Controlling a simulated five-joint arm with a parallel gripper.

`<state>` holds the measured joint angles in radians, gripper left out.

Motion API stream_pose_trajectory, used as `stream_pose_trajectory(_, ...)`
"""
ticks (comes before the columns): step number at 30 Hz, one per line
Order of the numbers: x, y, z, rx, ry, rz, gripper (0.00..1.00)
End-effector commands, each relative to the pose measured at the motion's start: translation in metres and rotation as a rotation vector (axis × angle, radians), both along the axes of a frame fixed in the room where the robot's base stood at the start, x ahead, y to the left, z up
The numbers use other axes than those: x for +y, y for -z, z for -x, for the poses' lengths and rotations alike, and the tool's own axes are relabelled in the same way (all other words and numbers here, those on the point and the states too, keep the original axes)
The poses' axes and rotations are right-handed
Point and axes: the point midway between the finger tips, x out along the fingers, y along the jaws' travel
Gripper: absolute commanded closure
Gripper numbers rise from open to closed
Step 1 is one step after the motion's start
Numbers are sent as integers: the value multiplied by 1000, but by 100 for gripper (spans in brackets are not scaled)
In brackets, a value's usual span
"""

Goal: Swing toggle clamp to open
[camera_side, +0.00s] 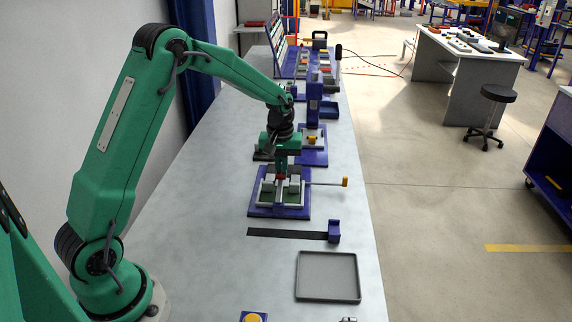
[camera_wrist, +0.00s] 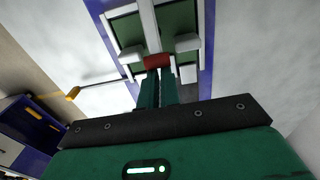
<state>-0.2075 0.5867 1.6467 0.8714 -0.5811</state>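A fixture with a blue base plate (camera_side: 252,210), green pads and pale grey blocks stands on the bench under my gripper. A small red block (camera_wrist: 157,61) sits at the end of a pale bar over the middle of the fixture. My gripper (camera_wrist: 161,72) points down, its two fingers close together with their tips at the red block. Whether they hold it or only meet it cannot be told.
Nearer the camera are a dark strip with a blue end block (camera_side: 334,231) and an empty grey tray (camera_side: 300,277). Behind the fixture stand another blue station (camera_side: 314,158) and a blue bin (camera_side: 329,109). Bare bench lies to the left of the fixture.

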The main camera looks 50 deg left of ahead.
Motion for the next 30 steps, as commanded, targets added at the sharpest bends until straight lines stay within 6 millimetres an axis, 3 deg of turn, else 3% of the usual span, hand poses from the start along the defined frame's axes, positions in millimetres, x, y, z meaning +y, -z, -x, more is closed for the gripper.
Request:
stream_pose_trajectory(1,-7,4,8,30,9,6,100)
stream_pose_trajectory(7,-10,-4,11,33,9,7,100)
stream_pose_trajectory(30,-12,-17,14,18,4,4,100)
